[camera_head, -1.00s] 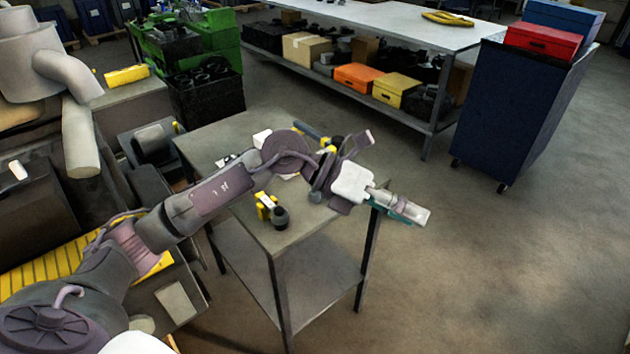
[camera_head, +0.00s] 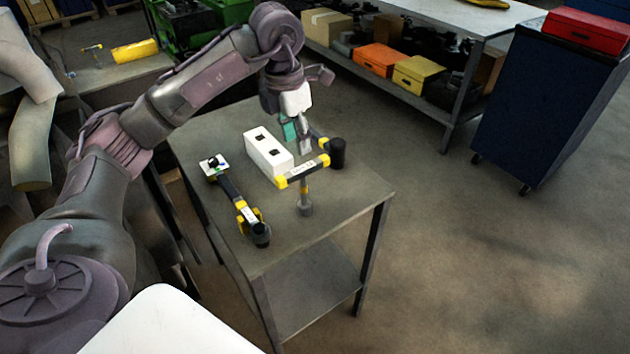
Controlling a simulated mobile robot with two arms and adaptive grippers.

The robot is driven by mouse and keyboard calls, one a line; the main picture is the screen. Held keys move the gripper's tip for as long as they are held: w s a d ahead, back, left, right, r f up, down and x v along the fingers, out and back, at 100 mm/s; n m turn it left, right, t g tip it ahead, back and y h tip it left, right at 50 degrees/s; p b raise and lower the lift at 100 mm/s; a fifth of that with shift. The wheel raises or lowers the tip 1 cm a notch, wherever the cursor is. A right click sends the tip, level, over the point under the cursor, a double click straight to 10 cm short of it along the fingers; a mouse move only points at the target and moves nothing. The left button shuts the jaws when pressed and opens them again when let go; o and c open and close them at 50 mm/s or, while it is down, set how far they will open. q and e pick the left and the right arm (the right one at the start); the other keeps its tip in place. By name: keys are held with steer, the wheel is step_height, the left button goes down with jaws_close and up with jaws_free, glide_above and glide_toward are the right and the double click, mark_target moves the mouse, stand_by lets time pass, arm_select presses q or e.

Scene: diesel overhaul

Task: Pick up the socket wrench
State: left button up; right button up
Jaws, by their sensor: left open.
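A T-shaped tool (camera_head: 303,173) with a crossbar, yellow ends and a grey socket at its foot is on the grey work table; it looks like the socket wrench. A long dark tool (camera_head: 236,203) with yellow parts and a black round end lies to its left. My left gripper (camera_head: 298,147) points down, open and empty, just behind the T-shaped tool's crossbar in the picture. Whether it touches anything is unclear. My right gripper is out of view.
A white block (camera_head: 262,150) with two dark openings stands beside the gripper. A black-headed tool (camera_head: 337,153) with a yellow part lies to the right. The table's front right (camera_head: 350,200) is clear. A blue cabinet (camera_head: 545,110) and shelved bench stand behind.

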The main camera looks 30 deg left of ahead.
mark_target(300, 169)
arm_select(q)
step_height(300, 169, down, 6)
steer(key=shift+s+d+r+p, duration=0.1)
steer(key=shift+s+p, duration=0.05)
steer(key=shift+p, duration=0.4)
steer(key=shift+w+d+f+p, duration=0.1)
steer(key=shift+w+f+p, duration=0.15)
steer(key=shift+f, duration=0.5)
steer(key=shift+w+f+p, duration=0.1)
steer(key=shift+f+p, duration=0.1)
steer(key=shift+f, duration=0.5)
steer(key=f, duration=0.1)
steer(key=f+p, duration=0.1)
steer(key=f, duration=0.1)
steer(key=shift+w+d+f, duration=0.15)
steer(key=shift+w+f, duration=0.15)
steer(key=shift+w, duration=0.1)
steer(key=shift+w+f, duration=0.1)
steer(key=shift+f, duration=0.25)
steer(key=shift+c, duration=0.2)
jaws_close()
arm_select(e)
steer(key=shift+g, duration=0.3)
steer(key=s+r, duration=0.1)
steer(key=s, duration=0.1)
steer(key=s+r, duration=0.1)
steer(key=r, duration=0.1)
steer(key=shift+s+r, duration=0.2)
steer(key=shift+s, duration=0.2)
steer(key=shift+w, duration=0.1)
